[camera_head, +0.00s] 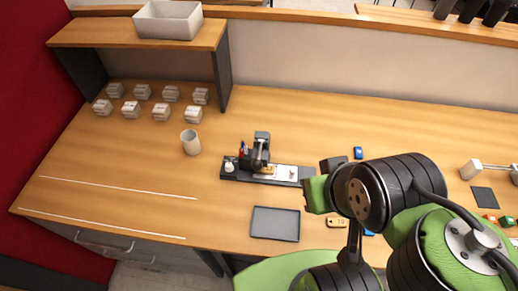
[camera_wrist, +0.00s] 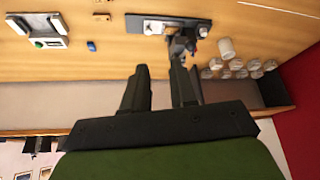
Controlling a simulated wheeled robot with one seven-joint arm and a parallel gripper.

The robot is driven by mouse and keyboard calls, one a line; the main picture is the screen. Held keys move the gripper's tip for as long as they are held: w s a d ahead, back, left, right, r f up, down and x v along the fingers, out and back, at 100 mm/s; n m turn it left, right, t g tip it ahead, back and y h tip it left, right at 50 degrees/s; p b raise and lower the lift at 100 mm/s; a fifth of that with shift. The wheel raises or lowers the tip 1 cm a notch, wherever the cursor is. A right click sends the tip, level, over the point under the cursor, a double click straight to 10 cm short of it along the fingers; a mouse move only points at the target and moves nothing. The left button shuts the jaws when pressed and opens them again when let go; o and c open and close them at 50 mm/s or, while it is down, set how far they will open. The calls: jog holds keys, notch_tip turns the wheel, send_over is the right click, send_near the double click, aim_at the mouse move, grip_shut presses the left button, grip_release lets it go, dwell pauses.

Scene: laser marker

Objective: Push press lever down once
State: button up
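A small press (camera_head: 262,155) with a dark upright head, blue and red details and a whitish work plate stands on a long dark base (camera_head: 303,175) at mid-table. In the wrist view, which is upside down, the press (camera_wrist: 182,42) and its base (camera_wrist: 150,23) show beyond the fingertips. The lever cannot be clearly made out from the press head. My gripper (camera_wrist: 160,66) has its two dark fingers apart, with nothing between them. The right finger overlaps the press in that view, but I cannot tell whether they touch. In the head view my arm is right of the press.
A white cup (camera_head: 190,142) and several small white boxes (camera_head: 161,112) stand to the left. A dark grey tray (camera_head: 275,224) lies in front of the press. A blue item (camera_head: 358,153) lies behind my arm. A shelf (camera_head: 140,33) with a white bin rises at back left.

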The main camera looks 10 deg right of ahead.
grip_shut()
dwell(1.4)
